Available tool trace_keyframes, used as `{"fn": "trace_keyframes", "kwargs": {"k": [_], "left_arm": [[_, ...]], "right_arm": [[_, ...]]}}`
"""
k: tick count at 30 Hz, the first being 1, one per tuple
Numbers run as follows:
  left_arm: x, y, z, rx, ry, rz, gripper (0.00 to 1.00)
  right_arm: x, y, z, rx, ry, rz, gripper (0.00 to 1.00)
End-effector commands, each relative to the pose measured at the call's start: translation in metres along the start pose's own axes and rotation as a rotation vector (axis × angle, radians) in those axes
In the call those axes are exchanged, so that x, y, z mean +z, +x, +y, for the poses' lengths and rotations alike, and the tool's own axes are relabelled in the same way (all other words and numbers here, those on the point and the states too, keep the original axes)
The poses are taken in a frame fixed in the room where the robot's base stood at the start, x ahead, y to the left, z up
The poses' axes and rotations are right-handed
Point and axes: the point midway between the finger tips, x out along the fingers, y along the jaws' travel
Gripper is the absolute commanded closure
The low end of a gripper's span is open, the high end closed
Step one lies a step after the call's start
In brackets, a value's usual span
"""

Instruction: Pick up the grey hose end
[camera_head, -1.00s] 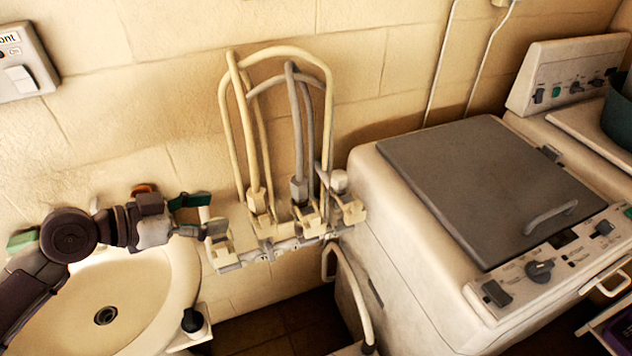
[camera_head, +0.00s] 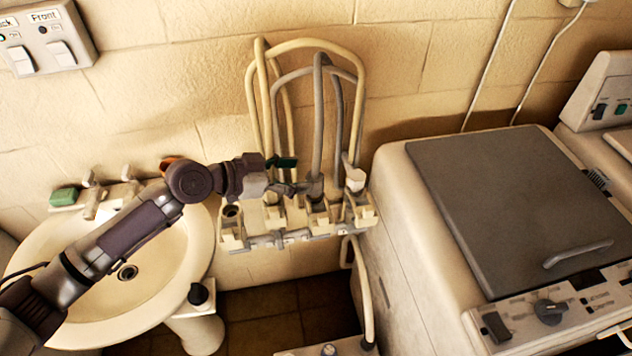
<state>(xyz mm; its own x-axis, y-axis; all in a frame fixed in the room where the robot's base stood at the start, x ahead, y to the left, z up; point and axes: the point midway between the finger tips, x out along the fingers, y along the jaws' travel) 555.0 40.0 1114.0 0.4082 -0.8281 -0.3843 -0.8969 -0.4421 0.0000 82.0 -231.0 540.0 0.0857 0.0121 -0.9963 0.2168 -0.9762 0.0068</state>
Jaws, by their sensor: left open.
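The grey hose (camera_head: 318,110) forms an upright loop among cream hoses on the wall rack. Its grey end fitting (camera_head: 316,188) stands upright in a rack holder. My left gripper (camera_head: 298,188) is open just left of this grey end, with its fingers pointing right at about the fitting's height. The fingertips look very close to the fitting; I cannot tell whether they touch it or reach around it. The gripper covers the lower parts of the cream hoses. My right gripper is not in view.
The cream hose loop (camera_head: 300,44) rises around the grey one. The rack (camera_head: 283,238) has several holders. A white washbasin (camera_head: 185,262) is on the left under my arm. A washing machine with a grey lid (camera_head: 500,190) stands close on the right. A wall switch panel (camera_head: 45,40) is upper left.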

Motion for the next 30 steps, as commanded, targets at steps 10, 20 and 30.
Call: {"fn": "trace_keyframes", "kwargs": {"k": [10,20,30], "left_arm": [[0.005,0.044,0.003,0.000,-0.002,0.001,0.32],[0.008,0.051,0.003,-0.001,0.000,-0.001,0.34],[0.008,0.051,0.003,-0.001,-0.001,-0.001,0.91]], "right_arm": [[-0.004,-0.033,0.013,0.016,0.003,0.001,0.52],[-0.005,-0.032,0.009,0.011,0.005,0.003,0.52],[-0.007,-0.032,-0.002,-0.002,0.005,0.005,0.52]]}}
